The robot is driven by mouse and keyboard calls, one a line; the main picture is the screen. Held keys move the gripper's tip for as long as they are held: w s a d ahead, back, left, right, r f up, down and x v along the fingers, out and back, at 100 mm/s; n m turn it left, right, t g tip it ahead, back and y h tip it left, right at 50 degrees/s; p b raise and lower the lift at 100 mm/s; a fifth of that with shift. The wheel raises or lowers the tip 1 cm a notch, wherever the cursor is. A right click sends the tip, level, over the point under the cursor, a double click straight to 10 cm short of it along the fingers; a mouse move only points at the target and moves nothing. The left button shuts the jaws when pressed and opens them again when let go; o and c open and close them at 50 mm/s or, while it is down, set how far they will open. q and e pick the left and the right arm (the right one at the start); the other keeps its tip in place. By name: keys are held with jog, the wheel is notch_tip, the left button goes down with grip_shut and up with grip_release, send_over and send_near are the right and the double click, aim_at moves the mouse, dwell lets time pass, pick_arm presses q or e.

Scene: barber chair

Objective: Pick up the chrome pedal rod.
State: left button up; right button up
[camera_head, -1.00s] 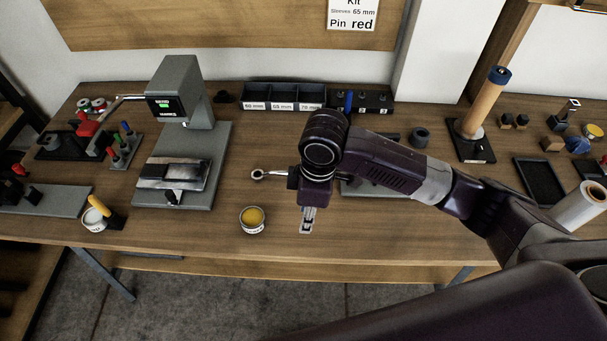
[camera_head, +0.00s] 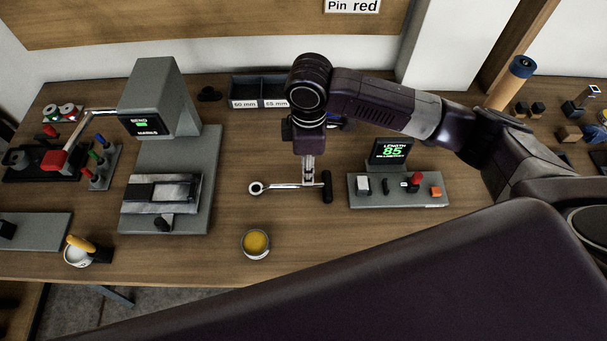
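The chrome pedal rod (camera_head: 281,187) lies crosswise on the wooden table, with a ring eye at its left end and a black pedal (camera_head: 327,186) at its right end. My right gripper (camera_head: 308,183) points down at the rod, close to the pedal end. Its narrow fingertips overlap the rod in this view and hide a short piece of it. I cannot tell whether the fingers are closed around the rod or only beside or above it. My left gripper is not in view.
A grey bending machine (camera_head: 210,150) stands to the left. A tin with yellow contents (camera_head: 256,243) is in front of the rod. A grey control panel (camera_head: 395,200) with a length display reading 85 is to the right. A dark bin (camera_head: 243,90) stands behind.

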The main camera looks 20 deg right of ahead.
aim_at(290, 188)
jog(key=f, duration=0.2)
jog(key=s+f+p, duration=0.1)
jog(key=f, duration=0.1)
jog(key=shift+w+f, duration=0.2)
jog(key=shift+f, duration=0.35)
jog(key=shift+w+f, duration=0.15)
jog(key=shift+f, duration=0.55)
jog(key=c, duration=0.7)
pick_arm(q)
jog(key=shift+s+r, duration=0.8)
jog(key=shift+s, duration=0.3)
pick_arm(e)
grip_shut()
